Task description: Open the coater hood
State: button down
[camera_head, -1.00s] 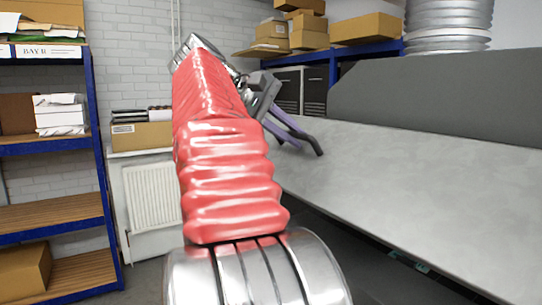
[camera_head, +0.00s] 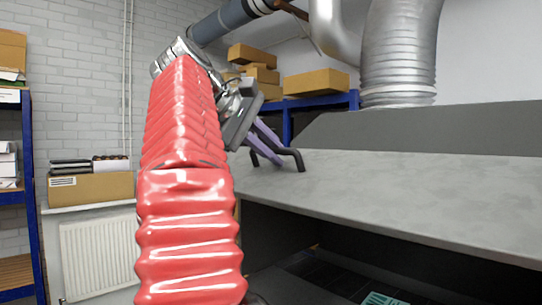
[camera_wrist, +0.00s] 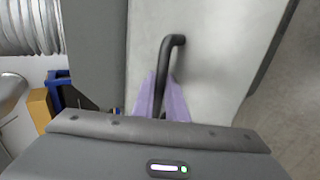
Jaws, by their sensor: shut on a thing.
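The coater hood (camera_head: 400,190) is a large grey panel filling the right of the head view. It stands raised, with a dark opening below its front edge. Its black bar handle (camera_head: 296,159) sticks out near the panel's left end and also shows in the wrist view (camera_wrist: 178,40). My gripper (camera_head: 272,148), with purple fingers, is shut on the handle; the wrist view shows the fingers (camera_wrist: 163,92) on either side of the bar. The exact contact is partly hidden by the fingers. My red-sleeved arm covers the left-middle of the head view.
Inside the opening lies a teal item (camera_head: 382,299) on a dark surface. A silver duct (camera_head: 400,50) rises behind the hood. Cardboard boxes (camera_head: 316,83) sit on a blue shelf at the back. A radiator (camera_head: 98,258) and a blue rack (camera_head: 29,170) stand left.

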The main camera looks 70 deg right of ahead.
jog(key=c, duration=2.1)
grip_release()
jog(key=shift+d, duration=0.1)
jog(key=shift+o, duration=0.3)
jog(key=shift+w, duration=0.1)
